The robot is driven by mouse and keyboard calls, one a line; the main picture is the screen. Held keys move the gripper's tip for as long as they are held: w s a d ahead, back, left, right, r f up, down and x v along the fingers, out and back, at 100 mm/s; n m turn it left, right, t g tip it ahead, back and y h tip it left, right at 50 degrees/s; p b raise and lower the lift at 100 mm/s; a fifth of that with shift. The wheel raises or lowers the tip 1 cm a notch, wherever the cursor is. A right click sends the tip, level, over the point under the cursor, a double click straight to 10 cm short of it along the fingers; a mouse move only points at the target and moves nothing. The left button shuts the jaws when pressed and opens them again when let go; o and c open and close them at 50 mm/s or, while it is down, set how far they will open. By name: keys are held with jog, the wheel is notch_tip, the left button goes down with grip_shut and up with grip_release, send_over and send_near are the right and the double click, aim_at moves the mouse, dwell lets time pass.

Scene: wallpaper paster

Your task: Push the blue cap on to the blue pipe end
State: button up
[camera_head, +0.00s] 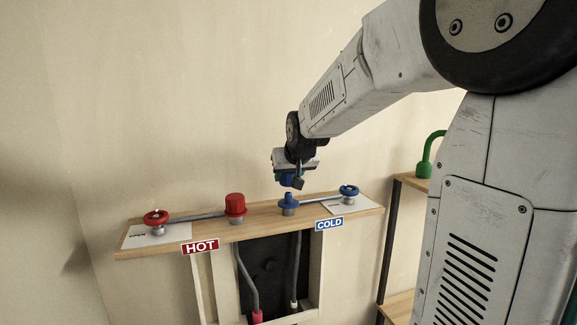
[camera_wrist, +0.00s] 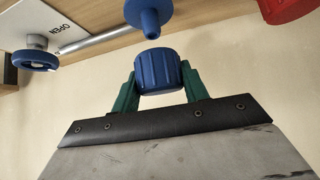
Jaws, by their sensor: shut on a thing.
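The blue cap (camera_wrist: 158,71) is held between the green fingers of my gripper (camera_wrist: 158,82), which is shut on it. In the head view my gripper (camera_head: 291,180) and the cap (camera_head: 287,179) are just above the blue pipe end (camera_head: 288,200), which stands upright on the wooden shelf. In the wrist view the blue pipe end (camera_wrist: 149,18) shows beyond the cap. A small gap appears between the cap and the pipe end in both views.
A red cap (camera_head: 235,204) sits on the hot side of the shelf (camera_head: 260,226). A red valve wheel (camera_head: 156,217) stands left and a blue valve wheel (camera_head: 348,191) right of the pipe end. A green tap-like object (camera_head: 424,168) stands on a rack at the right.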

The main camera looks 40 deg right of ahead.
aim_at(289, 193)
jog(key=shift+f, duration=0.7)
jog(key=shift+f, duration=2.1)
dwell(0.6)
jog(key=o, duration=1.1)
jog(key=shift+c, duration=0.2)
jog(key=v, duration=0.7)
jog(key=shift+s+r, duration=0.25)
jog(key=shift+s, duration=0.05)
jog(key=shift+a, duration=0.1)
